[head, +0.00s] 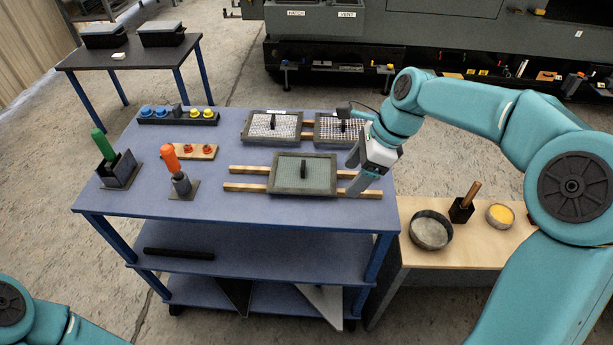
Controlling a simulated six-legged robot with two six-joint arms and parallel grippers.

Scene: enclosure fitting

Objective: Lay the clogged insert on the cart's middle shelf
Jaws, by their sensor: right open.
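Three framed mesh inserts with black handles lie on the blue cart's top. One grey-green insert (287,184) rests on wooden strips at the front. A pale-meshed insert (262,131) is behind it, and another insert (326,127) is at the back right, partly behind my right gripper. I cannot tell surely which is clogged. My right gripper (360,181) is open and empty, beside the front insert's right edge. The cart's middle shelf (270,252) shows below the top, with a black bar (178,254) at its left. My left gripper is out of view; part of its arm shows bottom left.
The cart top also holds a green-handled tool (103,144), an orange-handled tool (170,158) and a rack of colored knobs (178,114). A wooden bench (470,256) with bowls stands at right. The middle shelf is clear right of the bar.

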